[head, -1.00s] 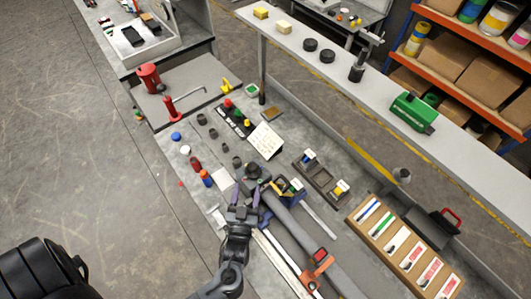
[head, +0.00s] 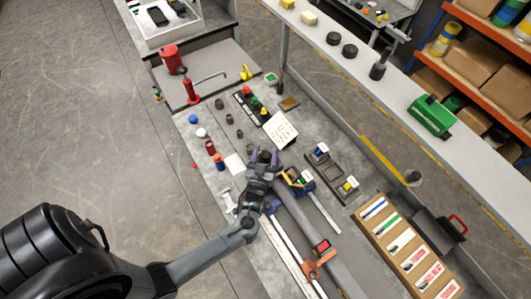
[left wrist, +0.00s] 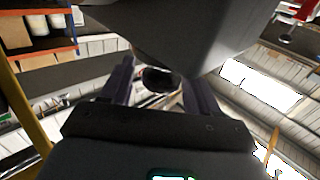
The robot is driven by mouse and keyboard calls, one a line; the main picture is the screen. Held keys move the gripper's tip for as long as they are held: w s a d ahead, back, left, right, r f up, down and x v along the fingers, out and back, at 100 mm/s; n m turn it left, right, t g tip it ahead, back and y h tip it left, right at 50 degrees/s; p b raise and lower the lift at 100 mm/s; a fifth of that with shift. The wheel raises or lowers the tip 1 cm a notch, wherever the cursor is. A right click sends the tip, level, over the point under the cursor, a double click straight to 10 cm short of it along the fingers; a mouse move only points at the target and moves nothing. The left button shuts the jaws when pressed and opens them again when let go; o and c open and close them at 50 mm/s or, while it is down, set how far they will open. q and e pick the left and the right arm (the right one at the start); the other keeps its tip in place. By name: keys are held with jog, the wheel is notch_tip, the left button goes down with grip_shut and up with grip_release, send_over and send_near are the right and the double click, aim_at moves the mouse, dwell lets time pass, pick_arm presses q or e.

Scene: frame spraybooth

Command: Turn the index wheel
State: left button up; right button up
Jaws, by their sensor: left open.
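My left gripper (head: 264,157) is over the middle of the grey bench, beside the white sheet with markings. It is open, with its two purple-grey fingers apart. In the left wrist view, a dark round part (left wrist: 158,78) shows in the gap between the fingers. It looks like the index wheel, but I cannot tell whether the fingers touch it. In the head view the gripper and wrist mostly hide that spot. My right gripper is not in view.
A white marked sheet (head: 280,130) and a black strip with red, green and yellow knobs (head: 255,102) lie just beyond the gripper. A blue and yellow tool (head: 298,182) is close on its right. Small bottles (head: 219,162) stand to the left. A card box (head: 405,250) is at lower right.

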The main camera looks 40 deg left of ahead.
pick_arm(q)
jog(key=c, duration=0.9)
jog(key=shift+m+h, duration=0.4)
